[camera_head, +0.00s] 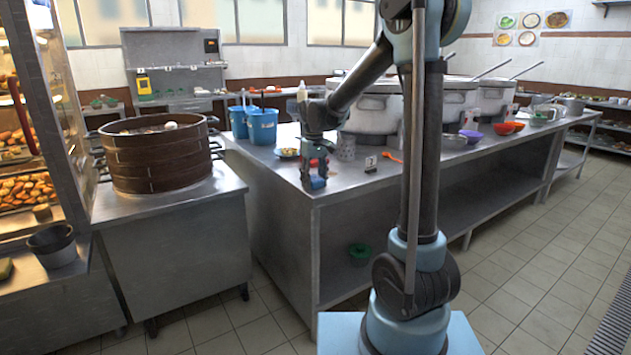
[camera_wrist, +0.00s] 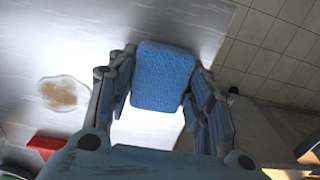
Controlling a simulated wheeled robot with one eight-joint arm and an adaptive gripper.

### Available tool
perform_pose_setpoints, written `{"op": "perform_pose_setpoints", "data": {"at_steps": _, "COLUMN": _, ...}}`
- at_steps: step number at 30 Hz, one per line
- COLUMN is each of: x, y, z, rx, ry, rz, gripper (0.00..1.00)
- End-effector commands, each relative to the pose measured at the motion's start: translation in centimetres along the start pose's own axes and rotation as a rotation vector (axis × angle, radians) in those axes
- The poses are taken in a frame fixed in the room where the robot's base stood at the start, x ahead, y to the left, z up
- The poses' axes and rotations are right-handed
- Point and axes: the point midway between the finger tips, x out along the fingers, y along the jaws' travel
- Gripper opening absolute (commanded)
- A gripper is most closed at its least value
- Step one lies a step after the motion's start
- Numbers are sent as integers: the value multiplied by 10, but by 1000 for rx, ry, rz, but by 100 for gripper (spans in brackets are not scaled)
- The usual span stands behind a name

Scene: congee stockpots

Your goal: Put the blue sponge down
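The blue sponge (camera_wrist: 163,76) is between the two fingers of my gripper (camera_wrist: 163,85) in the wrist view, and both fingers appear to press on its sides. In the head view my gripper (camera_head: 315,180) points down over the near left corner of the long steel counter (camera_head: 400,178).
A small plate of food (camera_head: 287,153), a red-orange item (camera_head: 392,157) and a perforated metal cup (camera_head: 346,148) stand near my gripper. Blue buckets (camera_head: 262,126) and large stockpots (camera_head: 376,108) are behind. The counter's edge drops to the tiled floor (camera_wrist: 270,45).

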Motion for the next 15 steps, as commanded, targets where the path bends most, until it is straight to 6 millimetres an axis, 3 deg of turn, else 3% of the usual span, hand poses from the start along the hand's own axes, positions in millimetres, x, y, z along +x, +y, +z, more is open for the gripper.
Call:
{"op": "perform_pose_setpoints", "data": {"at_steps": 1, "x": 4, "y": -1, "z": 3, "rx": 1, "ry": -5, "rz": -1, "gripper": 59}}
{"op": "perform_pose_setpoints", "data": {"at_steps": 2, "x": 4, "y": -1, "z": 3, "rx": 0, "ry": -5, "rz": -2, "gripper": 65}}
{"op": "perform_pose_setpoints", "data": {"at_steps": 15, "x": 2, "y": -2, "z": 3, "rx": 0, "ry": -3, "rz": -1, "gripper": 65}}
